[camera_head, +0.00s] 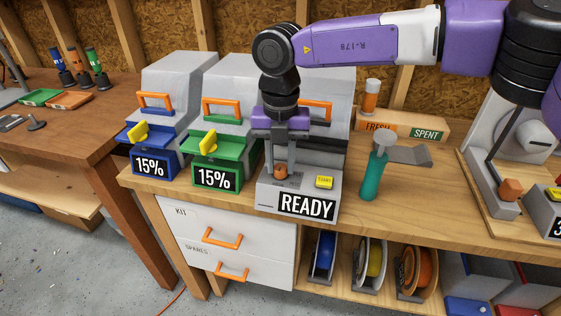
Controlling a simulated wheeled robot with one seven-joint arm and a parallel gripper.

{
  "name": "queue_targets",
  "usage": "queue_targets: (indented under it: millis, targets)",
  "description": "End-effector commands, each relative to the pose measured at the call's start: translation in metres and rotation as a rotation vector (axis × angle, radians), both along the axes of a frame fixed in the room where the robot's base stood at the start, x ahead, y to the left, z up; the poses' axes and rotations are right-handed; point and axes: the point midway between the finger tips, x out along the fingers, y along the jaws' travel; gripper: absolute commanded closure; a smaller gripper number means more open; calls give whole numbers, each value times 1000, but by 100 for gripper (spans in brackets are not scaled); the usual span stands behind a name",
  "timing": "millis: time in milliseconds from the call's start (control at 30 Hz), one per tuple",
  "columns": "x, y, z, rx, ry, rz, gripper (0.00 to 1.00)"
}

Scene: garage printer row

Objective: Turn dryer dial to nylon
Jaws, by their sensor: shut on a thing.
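A grey control box (263,195) with a READY display (307,205) and a yellow START button (324,182) stands at the front edge of the bench. On its top is a small orange-brown dial (280,173). My gripper (281,167) reaches down from above and is shut on this dial. The gripper and arm hide much of the grey machine behind the box. Any dial markings, nylon included, are too small or hidden to read.
A blue machine (152,137) and a green machine (217,146), both showing 15%, stand to the left. A teal-handled scraper (373,175) stands close on the right. Drawers and spools are below.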

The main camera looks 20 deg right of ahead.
Motion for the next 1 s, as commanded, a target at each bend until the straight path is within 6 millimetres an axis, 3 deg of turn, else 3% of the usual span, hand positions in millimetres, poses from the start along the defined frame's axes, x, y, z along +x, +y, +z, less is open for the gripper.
queue_targets:
  millis: [367, 400, 500, 833, 1000]
  targets:
    - [0, 0, 1, 0, 0, -6, 100]
    - [0, 0, 1, 0, 0, -6, 66]
    - [0, 0, 1, 0, 0, -5, 50]
    - [0, 0, 2, 0, 0, -4, 50]
    - [1, 0, 21, 0, -2, -5, 50]
